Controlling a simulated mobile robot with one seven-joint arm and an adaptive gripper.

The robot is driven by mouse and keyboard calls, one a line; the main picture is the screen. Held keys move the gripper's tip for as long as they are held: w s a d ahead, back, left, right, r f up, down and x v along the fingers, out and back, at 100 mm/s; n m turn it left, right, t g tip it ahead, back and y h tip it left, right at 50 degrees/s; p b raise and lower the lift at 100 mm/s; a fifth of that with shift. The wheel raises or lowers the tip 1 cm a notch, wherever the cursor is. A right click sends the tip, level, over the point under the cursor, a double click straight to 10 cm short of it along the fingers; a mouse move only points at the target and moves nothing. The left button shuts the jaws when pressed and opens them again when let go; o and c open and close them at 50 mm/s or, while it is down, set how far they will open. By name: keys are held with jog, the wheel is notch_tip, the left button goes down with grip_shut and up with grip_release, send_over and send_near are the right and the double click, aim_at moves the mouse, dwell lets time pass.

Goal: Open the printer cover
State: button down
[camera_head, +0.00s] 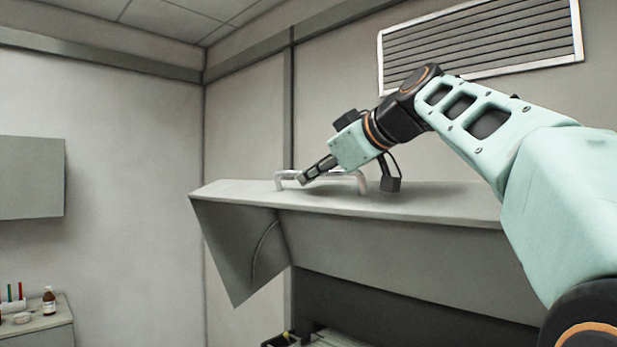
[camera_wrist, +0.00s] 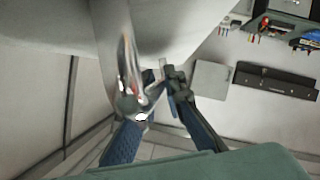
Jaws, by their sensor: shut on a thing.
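The printer cover (camera_head: 400,206) is a grey hood. It stands raised, with its front edge high and a wedge-shaped side panel (camera_head: 238,245) hanging at its left end. A silvery bar handle (camera_head: 289,174) is fixed on its upper face near that edge; the handle also shows large and shiny in the wrist view (camera_wrist: 122,60). My gripper (camera_head: 303,178) reaches down from the upper right and is shut on the handle near its left end. In the wrist view, its blue-black fingers lie at the handle; the exact contact is partly hidden.
Below the cover is a dark opening (camera_head: 400,306), with the machine's insides partly visible at the bottom. A side counter (camera_head: 45,335) with a brown bottle (camera_head: 49,300) is at the lower left. A grey wall cabinet (camera_head: 30,177) hangs above it. A wall vent (camera_head: 480,45) is behind my arm.

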dwell(0.3)
jog(key=c, duration=2)
grip_release()
jog(key=v, duration=1.2)
jog(key=shift+w, duration=0.1)
